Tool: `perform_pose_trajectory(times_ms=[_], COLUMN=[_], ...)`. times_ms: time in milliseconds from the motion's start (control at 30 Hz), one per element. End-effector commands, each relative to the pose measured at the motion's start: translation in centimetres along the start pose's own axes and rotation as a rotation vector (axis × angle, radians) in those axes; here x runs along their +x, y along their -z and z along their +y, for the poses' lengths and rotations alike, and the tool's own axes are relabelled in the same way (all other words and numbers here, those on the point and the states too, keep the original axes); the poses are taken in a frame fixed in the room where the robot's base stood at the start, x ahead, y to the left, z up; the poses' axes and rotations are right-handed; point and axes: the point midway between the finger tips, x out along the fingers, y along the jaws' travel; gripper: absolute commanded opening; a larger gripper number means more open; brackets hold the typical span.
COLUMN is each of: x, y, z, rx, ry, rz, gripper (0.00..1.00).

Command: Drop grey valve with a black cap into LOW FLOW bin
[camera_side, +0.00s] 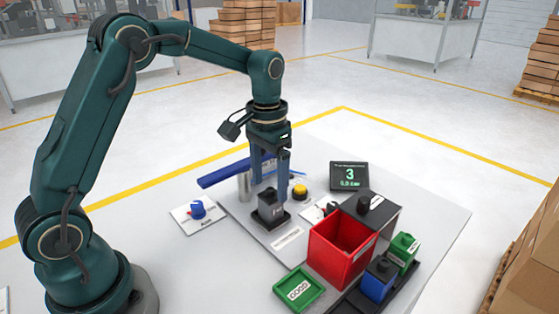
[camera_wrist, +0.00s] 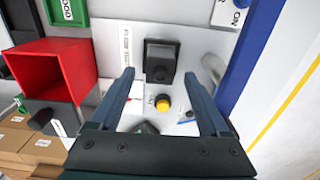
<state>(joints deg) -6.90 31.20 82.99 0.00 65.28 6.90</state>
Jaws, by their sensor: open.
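A dark grey valve with a black cap (camera_side: 270,212) stands upright on a black base on the work plate. It also shows in the wrist view (camera_wrist: 161,54), top centre. My gripper (camera_side: 270,178) points down over the valve. In the wrist view its open fingers (camera_wrist: 159,76) are on either side of the valve's line, with a gap and nothing held. An open red bin (camera_side: 338,252) stands to the right of the valve; it appears empty at left in the wrist view (camera_wrist: 47,75). Its label is too small to read, so I cannot confirm it is LOW FLOW.
A green GOOD tray (camera_side: 283,293) lies in front. Blue (camera_side: 376,285) and green (camera_side: 403,251) blocks sit in a black rack at right. A yellow button (camera_side: 300,190), display (camera_side: 349,177) and blue bar (camera_side: 222,173) surround the valve. A blue knob (camera_side: 198,208) is at left.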

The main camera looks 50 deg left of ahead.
Motion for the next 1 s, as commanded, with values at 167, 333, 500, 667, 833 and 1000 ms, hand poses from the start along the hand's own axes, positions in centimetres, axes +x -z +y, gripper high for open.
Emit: perform_pose_trajectory(times_ms=[167,333,500,667,833,1000], x=[-3.2,-6.5,-8.2,-8.5,-7.9,-7.4], y=[-1.9,-5.5,-9.5,-13.1,-15.8,-16.8], z=[0.8,1.9,2.8,3.4,3.8,3.9], rx=[0.002,0.002,0.002,0.002,0.001,0.000], ry=[0.007,0.013,0.014,0.010,0.003,-0.001], rz=[0.072,0.175,0.279,0.373,0.447,0.481], gripper=[0.79,0.79,0.79,0.79,0.79,0.57])
